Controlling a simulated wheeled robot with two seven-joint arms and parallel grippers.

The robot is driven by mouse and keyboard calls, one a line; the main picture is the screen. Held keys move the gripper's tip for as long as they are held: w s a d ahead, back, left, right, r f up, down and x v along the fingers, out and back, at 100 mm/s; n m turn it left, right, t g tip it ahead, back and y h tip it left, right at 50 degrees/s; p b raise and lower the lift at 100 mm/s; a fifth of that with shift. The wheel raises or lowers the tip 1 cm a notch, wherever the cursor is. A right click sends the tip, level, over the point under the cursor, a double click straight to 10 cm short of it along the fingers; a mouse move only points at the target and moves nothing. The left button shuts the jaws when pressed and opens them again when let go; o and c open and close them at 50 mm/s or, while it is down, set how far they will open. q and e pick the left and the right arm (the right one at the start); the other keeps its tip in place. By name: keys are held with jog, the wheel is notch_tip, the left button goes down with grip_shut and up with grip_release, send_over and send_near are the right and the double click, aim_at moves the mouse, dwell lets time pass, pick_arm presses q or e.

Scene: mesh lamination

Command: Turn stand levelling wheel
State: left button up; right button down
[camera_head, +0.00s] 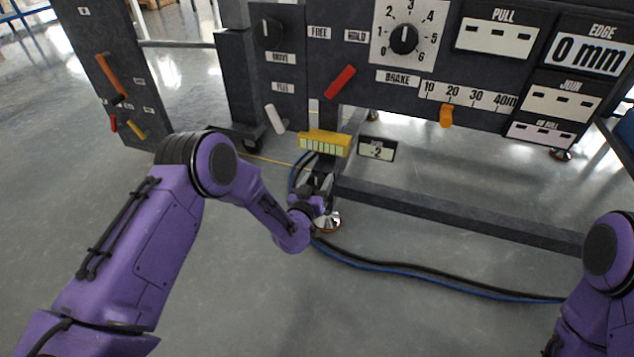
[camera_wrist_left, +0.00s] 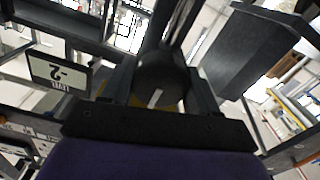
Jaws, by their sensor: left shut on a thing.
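My left gripper (camera_head: 318,184) reaches in low under the panel, at the stand's post. In the left wrist view my left gripper (camera_wrist_left: 160,92) has its dark fingers on both sides of a round black levelling wheel (camera_wrist_left: 158,78) with a white mark, and is shut on it. The wheel is hidden behind my gripper in the head view. A level display (camera_head: 377,150) reads -2 beside the post; it also shows upside down in the left wrist view (camera_wrist_left: 60,72). A yellow level gauge (camera_head: 325,142) sits just above the gripper. My right gripper is out of view.
A dark panel with a numbered dial (camera_head: 404,39), a red lever (camera_head: 340,82), a white lever (camera_head: 275,119) and an orange slider (camera_head: 447,116) stands above. A dark crossbar (camera_head: 460,212) runs right from the post. Cables (camera_head: 420,271) lie on the floor. A metal foot (camera_head: 328,222) is below.

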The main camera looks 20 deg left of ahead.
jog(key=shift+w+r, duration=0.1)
pick_arm(q)
jog(key=m+p, duration=0.1)
jog(key=m, duration=0.3)
jog(key=shift+d+r+p, duration=0.1)
jog(key=shift+p, duration=0.3)
jog(key=shift+m, duration=0.9)
jog(key=m, duration=0.2)
jog(key=shift+m+p, duration=0.4)
jog(key=m, duration=0.6)
jog(key=shift+d, duration=0.1)
jog(key=m, duration=0.5)
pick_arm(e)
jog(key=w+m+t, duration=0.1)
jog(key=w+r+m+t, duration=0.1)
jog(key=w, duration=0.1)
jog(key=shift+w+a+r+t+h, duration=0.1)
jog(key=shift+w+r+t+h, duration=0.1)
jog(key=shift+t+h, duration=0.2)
pick_arm(q)
jog(key=shift+d+f+m, duration=0.1)
jog(key=shift+f+m, duration=0.1)
jog(key=shift+m, duration=0.1)
